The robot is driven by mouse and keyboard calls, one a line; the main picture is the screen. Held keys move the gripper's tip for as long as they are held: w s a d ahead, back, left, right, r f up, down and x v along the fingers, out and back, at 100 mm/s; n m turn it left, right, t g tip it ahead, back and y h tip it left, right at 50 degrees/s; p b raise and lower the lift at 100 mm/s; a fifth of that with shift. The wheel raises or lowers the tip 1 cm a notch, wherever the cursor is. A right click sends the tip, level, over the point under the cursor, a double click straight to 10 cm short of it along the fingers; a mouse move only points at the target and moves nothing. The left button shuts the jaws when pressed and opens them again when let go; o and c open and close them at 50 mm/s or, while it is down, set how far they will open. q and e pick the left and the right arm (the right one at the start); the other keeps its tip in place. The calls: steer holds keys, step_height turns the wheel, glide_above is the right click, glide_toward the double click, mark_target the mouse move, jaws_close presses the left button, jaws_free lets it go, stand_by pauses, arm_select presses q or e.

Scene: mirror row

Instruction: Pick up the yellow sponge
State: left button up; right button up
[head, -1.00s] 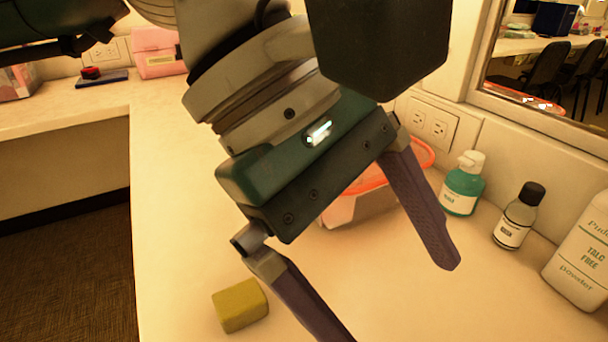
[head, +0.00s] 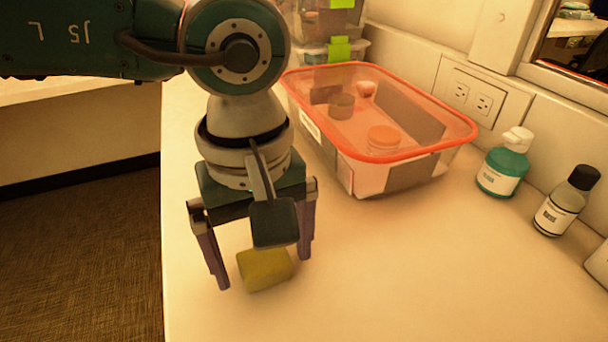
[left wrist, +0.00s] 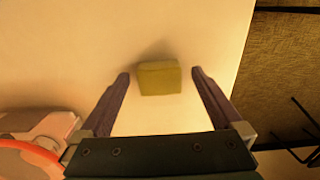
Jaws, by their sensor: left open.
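The yellow sponge (head: 265,270) lies on the pale counter near its left edge in the head view. In the left wrist view the sponge (left wrist: 159,78) sits between the tips of my left gripper's fingers, with a gap on each side. My left gripper (head: 262,270) points down with its fingers spread on either side of the sponge. It is open and holds nothing. The wrist camera housing covers a little of the sponge's top in the head view. My right gripper is not in view.
A clear bin with an orange rim (head: 350,160) holds several small items behind and right of the gripper. A teal bottle (head: 503,165) and a dark-capped bottle (head: 565,205) stand by the wall. The counter (head: 400,270) right of the sponge is clear; its left edge drops to the floor.

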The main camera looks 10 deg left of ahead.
mark_target(264, 261)
arm_select(q)
steer(key=shift+f, duration=0.3)
steer(key=c, duration=1.3)
step_height(264, 261, up, 20)
steer(key=shift+r+p, duration=0.1)
steer(key=shift+p, duration=0.75)
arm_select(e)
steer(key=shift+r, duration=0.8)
